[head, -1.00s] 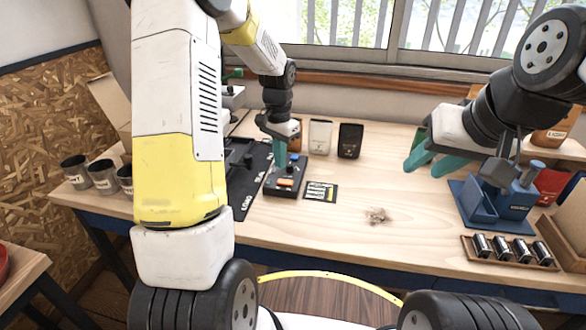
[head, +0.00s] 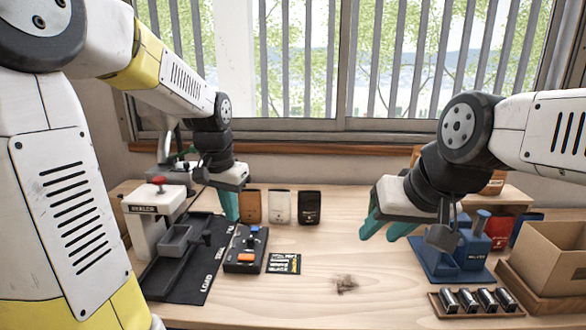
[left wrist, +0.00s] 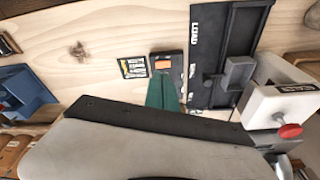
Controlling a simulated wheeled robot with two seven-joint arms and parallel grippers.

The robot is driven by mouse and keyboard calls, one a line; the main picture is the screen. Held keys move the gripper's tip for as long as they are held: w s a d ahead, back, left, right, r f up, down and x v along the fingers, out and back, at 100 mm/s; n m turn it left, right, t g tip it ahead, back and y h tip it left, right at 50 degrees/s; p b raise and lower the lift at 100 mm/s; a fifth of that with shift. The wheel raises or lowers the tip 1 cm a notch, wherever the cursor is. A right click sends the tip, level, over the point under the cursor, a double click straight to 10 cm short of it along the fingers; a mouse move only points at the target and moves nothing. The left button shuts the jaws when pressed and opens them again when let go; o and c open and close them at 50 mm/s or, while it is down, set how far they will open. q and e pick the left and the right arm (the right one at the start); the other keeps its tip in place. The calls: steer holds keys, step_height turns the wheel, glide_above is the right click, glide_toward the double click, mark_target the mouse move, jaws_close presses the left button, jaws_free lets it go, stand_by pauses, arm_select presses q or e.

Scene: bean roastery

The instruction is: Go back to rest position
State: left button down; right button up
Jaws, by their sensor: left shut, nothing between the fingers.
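My left gripper (head: 230,208) is shut and empty. In the head view its teal fingers point down beside the back of the black control box (head: 246,250), which has an orange button and a blue part. In the left wrist view the closed fingers (left wrist: 163,92) overlap the near part of the control box (left wrist: 168,64), and I cannot tell their exact height above the table. My right gripper (head: 388,226) hangs over the right half of the table, left of the blue device (head: 455,258). Its two teal fingers are apart, with nothing visible between them.
The white sealer (head: 157,215) and black mat (head: 190,285) lie left of the control box. Three pouches (head: 280,207) stand behind. A tray of dark cylinders (head: 478,302) and a cardboard box (head: 545,252) are right.

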arm_select(q)
steer(key=s+r+n+t, duration=0.1)
steer(key=s+r+t, duration=0.1)
steer(key=s, duration=0.6)
steer(key=s+d+r+n+t+h, duration=0.1)
steer(key=s+r, duration=0.3)
steer(key=s, duration=0.4)
steer(key=shift+s+d+n+t+h, duration=0.15)
steer(key=shift+d+n+t+h, duration=0.2)
steer(key=shift+n, duration=0.45)
steer(key=shift+r, duration=0.1)
